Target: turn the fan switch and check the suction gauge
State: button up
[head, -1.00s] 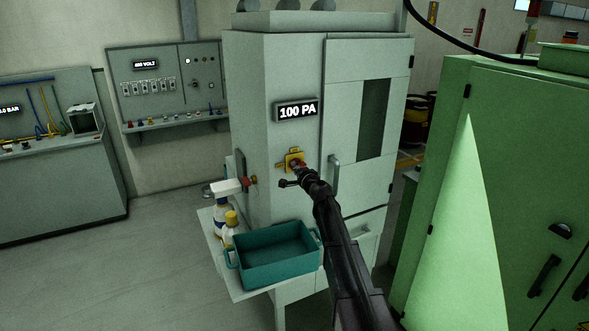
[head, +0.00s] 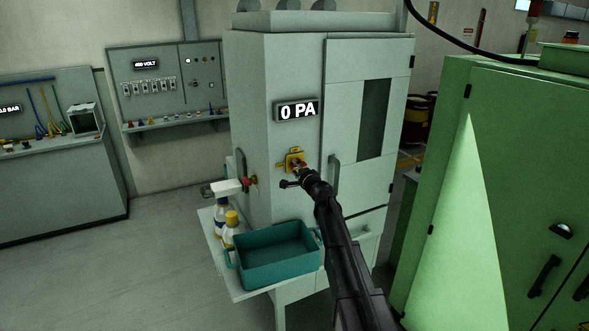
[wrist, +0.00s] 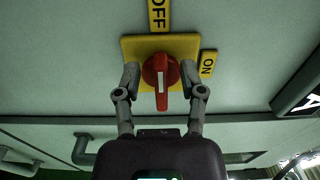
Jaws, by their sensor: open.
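The fan switch (wrist: 161,76) is a red knob on a yellow plate (wrist: 130,47). In the wrist view its ridge and white mark run up and down, in line with the OFF label (wrist: 158,14); the ON label (wrist: 208,63) is at right. My gripper (wrist: 161,73) is open, with one finger on each side of the knob; I cannot tell whether they touch it. In the head view my gripper (head: 301,171) is at the cabinet (head: 258,120) front and partly hides the switch. The suction gauge (head: 297,110) above reads 0 PA.
A teal bin (head: 275,273), a spray bottle (head: 221,212) and a yellow-capped bottle (head: 231,228) stand on a shelf (head: 243,290) below the switch. A door handle (head: 334,175) is close at right. A green cabinet (head: 450,200) stands farther right. The floor at left is clear.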

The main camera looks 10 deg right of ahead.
jog(key=v, duration=1.1)
jog(key=shift+s, duration=0.25)
jog(key=s+a+f+n+g+y+b, duration=0.1)
jog(key=s+a+f+n+g, duration=0.45)
jog(key=s, duration=0.25)
jog(key=s+a+f+n+g+y, duration=0.1)
jog(key=s+a+f+n+g, duration=0.3)
jog(key=s+f+n+g, duration=0.25)
jog(key=s+d+f+n+g+h, duration=0.1)
jog(key=s+d+f+g+h, duration=0.1)
jog(key=s, duration=0.7)
jog(key=s+d+f+n+g+h+b, duration=0.1)
jog(key=s+d+f+g+h, duration=0.2)
jog(key=s, duration=0.6)
notch_tip(320, 180, down, 3)
jog(key=d+h, duration=0.2)
jog(key=shift+s+d+f+h, duration=0.2)
jog(key=shift+s+d+h, duration=0.1)
jog(key=shift+s, duration=0.05)
dwell(2.7)
